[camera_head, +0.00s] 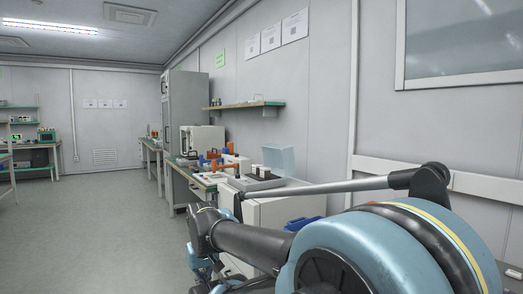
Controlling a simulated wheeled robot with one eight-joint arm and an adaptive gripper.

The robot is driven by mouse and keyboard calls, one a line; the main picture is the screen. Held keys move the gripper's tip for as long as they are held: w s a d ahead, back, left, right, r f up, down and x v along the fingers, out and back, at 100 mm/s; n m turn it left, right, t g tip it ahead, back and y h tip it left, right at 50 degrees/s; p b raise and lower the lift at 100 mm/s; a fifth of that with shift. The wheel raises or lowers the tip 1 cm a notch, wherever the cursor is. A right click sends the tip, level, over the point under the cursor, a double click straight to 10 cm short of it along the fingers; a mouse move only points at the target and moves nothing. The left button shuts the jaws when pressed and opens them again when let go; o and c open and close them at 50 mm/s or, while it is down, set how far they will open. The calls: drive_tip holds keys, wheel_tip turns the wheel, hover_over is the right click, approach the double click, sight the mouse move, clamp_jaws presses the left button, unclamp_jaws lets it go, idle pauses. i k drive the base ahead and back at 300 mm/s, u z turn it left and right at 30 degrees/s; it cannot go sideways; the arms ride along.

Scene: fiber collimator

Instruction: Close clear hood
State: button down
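The clear hood (279,159) is a pale blue, see-through panel or cover. It stands raised at the back of a low grey device (258,183) on the bench by the right wall, so the hood looks open. Small dark and white blocks show on the device in front of the hood. The hood's hinge is too small to make out. My arm fills the lower right foreground, nearer to me than the device, and does not touch the hood. I cannot make out my gripper's fingers in this view.
A white cabinet (300,208) stands below the device, partly behind my arm. An orange and white apparatus (226,166) is on the bench left of the device. A shelf (244,105) hangs on the wall above. The floor (110,235) at left is clear.

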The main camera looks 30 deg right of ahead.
sight(280, 158)
drive_tip(key=u, duration=0.15)
drive_tip(key=k, duration=1.2)
drive_tip(key=z, duration=0.7)
drive_tip(key=i, duration=0.8)
